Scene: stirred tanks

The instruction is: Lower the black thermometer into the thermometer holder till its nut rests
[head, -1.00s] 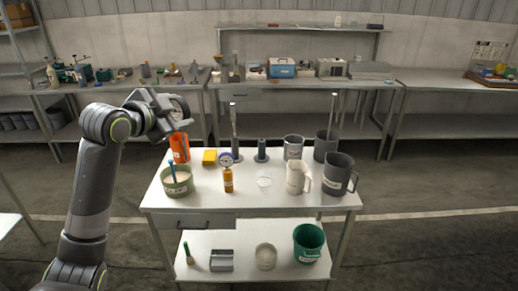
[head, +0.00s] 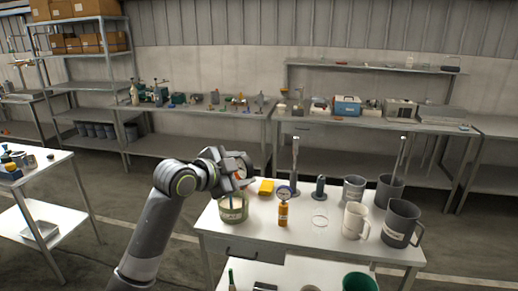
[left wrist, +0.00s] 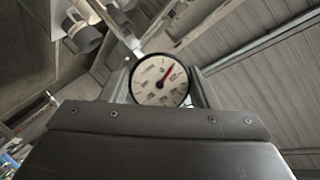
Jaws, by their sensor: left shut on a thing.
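My left gripper (head: 238,172) is shut on the black thermometer. In the left wrist view its round white dial (left wrist: 160,80), with a dark rim and a red needle, sits between the fingers. In the head view the gripper is above the back left of the white table, over the green pot; the thermometer's stem cannot be made out. A dark grey upright cylinder (head: 320,188) on a wider base, apparently the thermometer holder, stands at the table's back middle, well right of the gripper. My right gripper is not in view.
A green pot (head: 232,213) with a blue stick, an amber bottle (head: 283,214) with a blue-rimmed dial above it and a tall metal cylinder (head: 295,167) stand nearby. A yellow block (head: 266,187) lies behind. Mugs, including a dark grey jug (head: 399,223), crowd the table's right.

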